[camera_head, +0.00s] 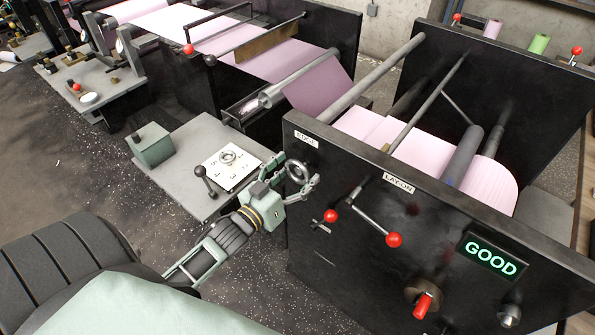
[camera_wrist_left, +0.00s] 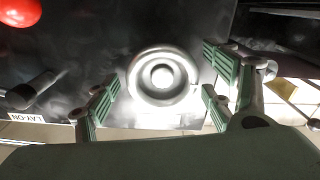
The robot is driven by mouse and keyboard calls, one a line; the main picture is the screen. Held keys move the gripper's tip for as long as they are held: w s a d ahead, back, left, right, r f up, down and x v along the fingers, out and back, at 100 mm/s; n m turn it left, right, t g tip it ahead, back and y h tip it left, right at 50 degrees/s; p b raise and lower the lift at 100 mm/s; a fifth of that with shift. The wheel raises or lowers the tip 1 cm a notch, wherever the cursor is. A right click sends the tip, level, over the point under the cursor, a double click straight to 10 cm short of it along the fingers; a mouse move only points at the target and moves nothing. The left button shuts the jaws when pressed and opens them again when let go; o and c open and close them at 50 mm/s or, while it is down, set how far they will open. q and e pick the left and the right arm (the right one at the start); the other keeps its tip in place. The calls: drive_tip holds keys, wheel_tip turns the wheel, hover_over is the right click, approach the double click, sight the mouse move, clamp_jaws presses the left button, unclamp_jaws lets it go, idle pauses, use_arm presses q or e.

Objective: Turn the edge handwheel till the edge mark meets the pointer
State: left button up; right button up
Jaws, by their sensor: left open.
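The edge handwheel (camera_head: 297,171) is a grey metal wheel on the dark machine panel below the EDGE label (camera_head: 306,139). It also shows in the left wrist view (camera_wrist_left: 161,76) as a bright round wheel with a central hub. My left gripper (camera_head: 299,170) is open in front of it. In the left wrist view my gripper's green ribbed finger pads (camera_wrist_left: 160,92) stand on both sides of the wheel, with visible gaps to its rim. I cannot make out an edge mark or a pointer in either view. My right gripper is not in view.
A LAY-ON label (camera_head: 398,183) and red-knobbed levers (camera_head: 393,239) sit right of the wheel. A green GOOD display (camera_head: 490,252) is lit further right. Pink web (camera_head: 370,125) runs over rollers behind the panel. A grey bench (camera_head: 190,160) with a dial plate stands left.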

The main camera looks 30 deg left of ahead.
use_arm(q)
drive_tip(key=shift+w, duration=0.3)
drive_tip(key=c, duration=1.1)
drive_tip(key=shift+c, duration=0.2)
